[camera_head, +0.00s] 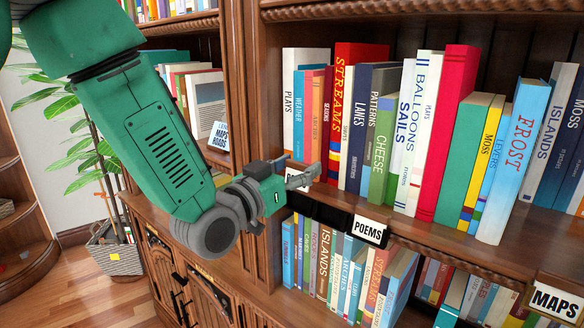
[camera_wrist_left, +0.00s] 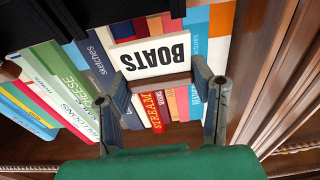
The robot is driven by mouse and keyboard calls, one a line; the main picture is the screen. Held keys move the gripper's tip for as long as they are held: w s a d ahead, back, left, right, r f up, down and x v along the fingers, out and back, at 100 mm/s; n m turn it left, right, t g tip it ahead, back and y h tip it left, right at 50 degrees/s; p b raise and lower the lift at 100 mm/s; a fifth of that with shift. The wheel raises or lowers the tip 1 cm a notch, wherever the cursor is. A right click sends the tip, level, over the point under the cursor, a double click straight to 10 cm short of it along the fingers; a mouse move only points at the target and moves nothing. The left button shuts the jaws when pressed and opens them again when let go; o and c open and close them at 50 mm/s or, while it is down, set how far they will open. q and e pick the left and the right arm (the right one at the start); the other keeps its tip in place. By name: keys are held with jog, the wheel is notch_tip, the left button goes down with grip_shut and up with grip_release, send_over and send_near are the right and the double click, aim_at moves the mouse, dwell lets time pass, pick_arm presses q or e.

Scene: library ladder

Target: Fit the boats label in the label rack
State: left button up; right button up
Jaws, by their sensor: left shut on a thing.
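The boats label is a white plate with black letters, upside down in the left wrist view (camera_wrist_left: 155,55). My left gripper (camera_wrist_left: 160,82) is shut on it, with one finger at each end. In the head view my left gripper (camera_head: 302,178) is at the front edge of the middle shelf, left of the poems label (camera_head: 369,230). The boats label is mostly hidden there. The label rack shows as a black strip (camera_head: 332,213) along the shelf edge, below and right of the gripper. I cannot tell whether the boats label touches it. My right gripper is not in view.
Books (camera_head: 400,140) fill the middle shelf close behind the gripper, and more books (camera_head: 325,262) stand on the shelf below. A wooden upright (camera_head: 250,90) is left of the gripper. A maps label (camera_head: 556,302) hangs at the lower right. A potted plant (camera_head: 115,250) stands at left.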

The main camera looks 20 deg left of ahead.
pick_arm(q)
jog(key=shift+d, duration=0.35)
jog(key=shift+a+f, duration=0.1)
jog(key=shift+a, duration=0.85)
jog(key=shift+d+f+b, duration=0.15)
jog(key=shift+d+b, duration=0.15)
jog(key=shift+d, duration=0.45)
jog(key=shift+d+f, duration=0.2)
jog(key=shift+s+a+f+b, duration=0.1)
jog(key=shift+a+f+b, duration=0.2)
jog(key=shift+b, duration=0.1)
jog(key=shift+a+r, duration=0.1)
jog(key=shift+a, duration=0.25)
jog(key=shift+r, duration=0.2)
jog(key=shift+d, duration=0.35)
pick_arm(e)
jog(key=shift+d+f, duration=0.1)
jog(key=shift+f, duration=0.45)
